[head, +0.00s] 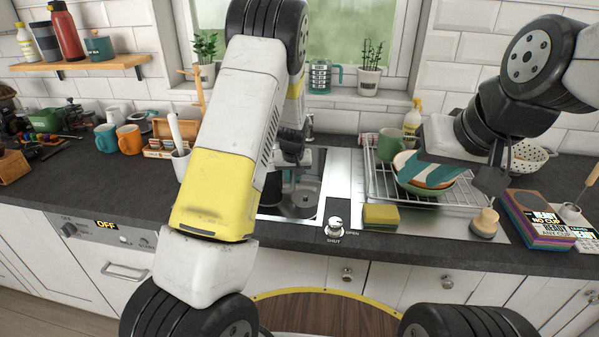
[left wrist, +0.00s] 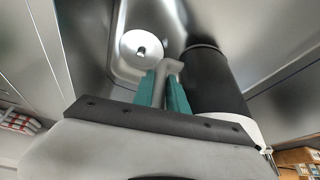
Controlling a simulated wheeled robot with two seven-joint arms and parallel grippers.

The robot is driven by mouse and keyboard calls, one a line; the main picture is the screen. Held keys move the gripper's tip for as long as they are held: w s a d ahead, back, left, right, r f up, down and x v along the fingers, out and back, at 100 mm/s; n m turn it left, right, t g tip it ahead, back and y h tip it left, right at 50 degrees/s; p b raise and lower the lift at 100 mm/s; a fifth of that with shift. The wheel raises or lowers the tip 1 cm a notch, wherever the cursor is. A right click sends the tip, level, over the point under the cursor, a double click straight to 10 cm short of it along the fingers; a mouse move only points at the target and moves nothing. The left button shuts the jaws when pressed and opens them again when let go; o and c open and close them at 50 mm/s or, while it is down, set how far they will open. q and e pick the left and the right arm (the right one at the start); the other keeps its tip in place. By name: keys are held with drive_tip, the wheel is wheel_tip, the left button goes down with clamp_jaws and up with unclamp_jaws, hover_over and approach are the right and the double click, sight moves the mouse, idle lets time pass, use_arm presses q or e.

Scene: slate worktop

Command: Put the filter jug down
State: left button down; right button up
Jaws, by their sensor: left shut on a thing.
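My left gripper (left wrist: 163,90) has teal fingers, seen in the left wrist view, shut around a grey handle. The handle seems to belong to the filter jug (left wrist: 216,82), a dark cylinder beside the fingers with a pale end. The sink basin and its round drain (left wrist: 142,47) show beyond. In the head view my left arm reaches over the sink (head: 305,195) and mostly hides the gripper and jug. I cannot tell whether the jug touches anything.
A wire dish rack (head: 385,180), a sponge (head: 380,216) and a brush (head: 485,223) lie right of the sink. Mugs (head: 129,139) and a white utensil pot (head: 181,165) are at left. The front left worktop (head: 90,190) is clear.

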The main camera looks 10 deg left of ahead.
use_arm(q)
drive_tip(key=shift+f, duration=1)
drive_tip(key=c, duration=1.3)
unclamp_jaws()
drive_tip(key=shift+f, duration=0.1)
drive_tip(key=s+r+h, duration=0.1)
drive_tip(key=s+r, duration=0.8)
drive_tip(key=r, duration=0.4)
drive_tip(key=s+r+h, duration=0.2)
drive_tip(key=s+r, duration=0.7)
drive_tip(key=r, duration=0.3)
drive_tip(key=s+r, duration=0.1)
drive_tip(key=s, duration=0.5)
drive_tip(key=s+a+r+m+t, duration=0.1)
drive_tip(key=s+r, duration=0.1)
drive_tip(key=s, duration=0.4)
drive_tip(key=s+r+m, duration=0.1)
drive_tip(key=s+r, duration=0.1)
drive_tip(key=s, duration=0.4)
drive_tip(key=shift+s+a+r+t, duration=0.15)
drive_tip(key=shift+r+t, duration=0.1)
drive_tip(key=shift+t, duration=0.05)
